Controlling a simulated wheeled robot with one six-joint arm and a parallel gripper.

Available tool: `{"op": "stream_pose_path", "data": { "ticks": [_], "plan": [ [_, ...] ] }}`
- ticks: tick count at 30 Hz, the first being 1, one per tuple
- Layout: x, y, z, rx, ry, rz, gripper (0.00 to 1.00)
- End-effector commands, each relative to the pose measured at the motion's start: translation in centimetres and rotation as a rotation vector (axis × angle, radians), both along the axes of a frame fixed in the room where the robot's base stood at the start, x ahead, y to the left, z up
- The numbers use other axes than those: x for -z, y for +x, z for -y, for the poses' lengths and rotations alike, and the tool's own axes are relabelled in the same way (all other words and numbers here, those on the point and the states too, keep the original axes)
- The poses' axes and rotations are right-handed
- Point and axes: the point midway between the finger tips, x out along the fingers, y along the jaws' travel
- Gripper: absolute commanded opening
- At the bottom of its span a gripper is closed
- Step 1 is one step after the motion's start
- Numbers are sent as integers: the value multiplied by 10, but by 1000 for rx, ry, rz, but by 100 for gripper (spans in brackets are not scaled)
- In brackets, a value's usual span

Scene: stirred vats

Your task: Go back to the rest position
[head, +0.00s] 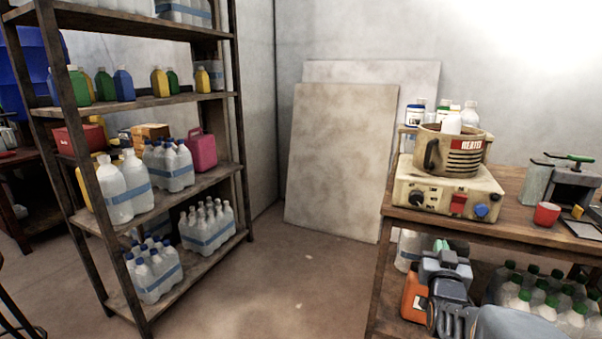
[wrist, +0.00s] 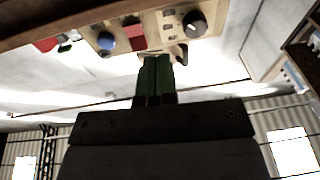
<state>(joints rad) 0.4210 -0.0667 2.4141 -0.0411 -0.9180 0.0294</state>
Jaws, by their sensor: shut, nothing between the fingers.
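My gripper (wrist: 157,66) shows in the wrist view, its two green fingers together and empty, pointing toward the control panel of the heater unit. In the head view my grey-blue arm is folded low at the bottom right, in front of the workbench (head: 393,222). The heater unit (head: 425,190) stands on the bench top with a black knob, a red switch and a blue knob. Its panel shows upside down at the top of the wrist view (wrist: 150,32), apart from the fingers as far as I can tell. A tan pot (head: 435,150) labelled HEATER sits on it.
A red cup (head: 546,214) and a dark device (head: 575,185) are on the bench. Green-capped bottles (head: 540,300) fill the lower shelf. A tall rack (head: 240,165) with bottles stands left. Panels (head: 335,160) lean on the wall. The floor (head: 290,290) between is clear.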

Motion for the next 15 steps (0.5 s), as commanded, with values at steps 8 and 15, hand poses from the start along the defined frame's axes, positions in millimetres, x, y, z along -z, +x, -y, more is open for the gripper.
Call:
{"op": "stream_pose_path", "data": {
  "ticks": [8, 15],
  "plan": [
    [-90, -17, -78, -140, 155, -485, 0],
    [-142, -79, -139, -248, 236, -916, 0]
  ]
}}
